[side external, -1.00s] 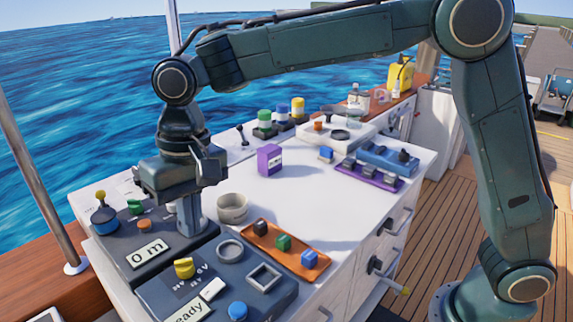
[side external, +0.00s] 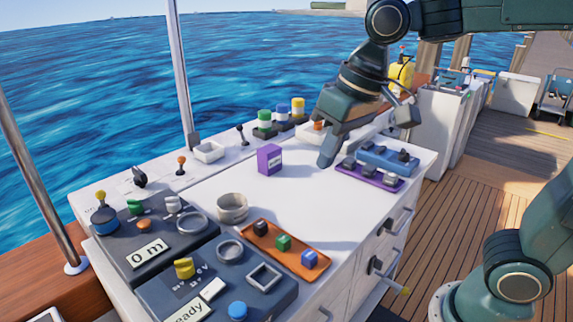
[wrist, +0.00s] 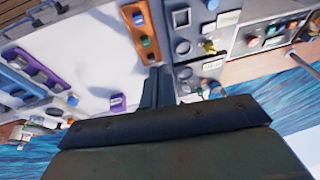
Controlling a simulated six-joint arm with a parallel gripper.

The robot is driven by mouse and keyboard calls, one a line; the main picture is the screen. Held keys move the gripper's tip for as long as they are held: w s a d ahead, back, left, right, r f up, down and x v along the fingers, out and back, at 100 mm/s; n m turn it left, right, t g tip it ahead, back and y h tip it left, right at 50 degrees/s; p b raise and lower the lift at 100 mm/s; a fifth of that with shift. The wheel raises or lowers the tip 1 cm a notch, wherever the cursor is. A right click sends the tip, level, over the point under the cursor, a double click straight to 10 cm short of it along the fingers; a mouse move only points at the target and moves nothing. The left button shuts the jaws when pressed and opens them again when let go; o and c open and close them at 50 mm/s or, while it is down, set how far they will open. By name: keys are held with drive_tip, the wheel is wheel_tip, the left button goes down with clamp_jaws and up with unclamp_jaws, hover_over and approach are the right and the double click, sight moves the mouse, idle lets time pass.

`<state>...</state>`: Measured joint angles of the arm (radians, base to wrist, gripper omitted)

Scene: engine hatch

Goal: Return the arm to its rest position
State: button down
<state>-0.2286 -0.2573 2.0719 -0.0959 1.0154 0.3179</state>
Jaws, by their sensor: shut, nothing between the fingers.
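My gripper (side external: 327,156) is shut and empty. In the side external view it hangs above the far part of the white worktop (side external: 215,190), left of the blue tray and the purple tray. Part of the white tray at the back is hidden behind it. In the wrist view the closed fingers (wrist: 158,75) point toward the orange tray (wrist: 148,28), which is well apart from them.
A purple box (side external: 269,159), a grey bowl (side external: 232,208) and the orange tray with several blocks stand on the worktop. The purple tray (side external: 368,181) and blue tray (side external: 388,158) are close to my gripper. Control panels (side external: 170,238) fill the near left. The worktop's middle is clear.

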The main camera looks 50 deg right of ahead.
drive_tip(key=s+d+f+t+h, duration=0.1)
drive_tip(key=s+d+f, duration=0.3)
drive_tip(key=s+d, duration=0.4)
drive_tip(key=s+t, duration=0.1)
drive_tip(key=s, duration=0.2)
drive_tip(key=shift+s+d, duration=0.25)
drive_tip(key=shift+s, duration=0.05)
idle(1.0)
